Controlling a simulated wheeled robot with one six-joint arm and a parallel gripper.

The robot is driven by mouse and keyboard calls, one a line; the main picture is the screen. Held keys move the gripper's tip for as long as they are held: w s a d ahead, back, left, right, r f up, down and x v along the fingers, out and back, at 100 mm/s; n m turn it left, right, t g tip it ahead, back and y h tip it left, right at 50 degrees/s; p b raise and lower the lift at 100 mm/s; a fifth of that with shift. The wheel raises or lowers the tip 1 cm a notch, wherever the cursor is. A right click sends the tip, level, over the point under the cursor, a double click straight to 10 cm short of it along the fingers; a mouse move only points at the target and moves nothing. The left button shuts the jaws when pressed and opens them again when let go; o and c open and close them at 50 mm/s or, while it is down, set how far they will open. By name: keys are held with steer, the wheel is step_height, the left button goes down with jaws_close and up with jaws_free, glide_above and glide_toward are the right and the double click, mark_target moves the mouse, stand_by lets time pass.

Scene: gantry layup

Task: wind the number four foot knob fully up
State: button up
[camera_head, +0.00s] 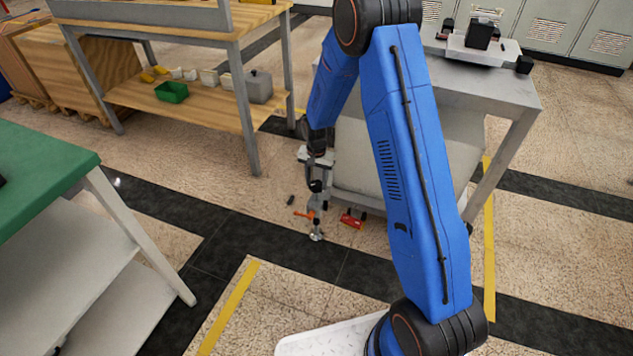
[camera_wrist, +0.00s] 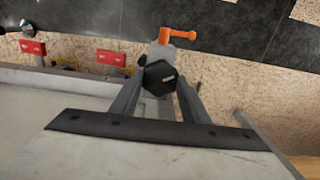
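A black hexagonal knob (camera_wrist: 160,78) stands between the two fingers of my gripper (camera_wrist: 161,84) in the wrist view. The fingers lie against its opposite sides and appear shut on it. An orange lever (camera_wrist: 178,35) sticks out just beyond the knob. In the head view my gripper (camera_head: 317,178) points down over the foot at the low end of the grey table, with the black knob (camera_head: 316,187) under it. The orange lever (camera_head: 303,214) and the round metal foot pad (camera_head: 316,237) show below, near the floor. No number is readable on the knob.
Red tags (camera_wrist: 112,57) sit left of the knob in the wrist view; a red part (camera_head: 353,218) lies right of the foot. The grey table (camera_head: 505,90) stands behind my arm. A green-topped bench (camera_head: 40,160) is left, a wooden workbench (camera_head: 190,100) behind. Floor between is clear.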

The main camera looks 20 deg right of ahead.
steer(key=shift+o, duration=0.2)
steer(key=shift+n, duration=0.4)
steer(key=n, duration=0.4)
steer(key=shift+n, duration=0.3)
steer(key=n, duration=0.5)
steer(key=shift+n, duration=0.3)
steer(key=o, duration=1)
steer(key=shift+o, duration=0.2)
step_height(320, 180, up, 17)
steer(key=shift+r, duration=0.2)
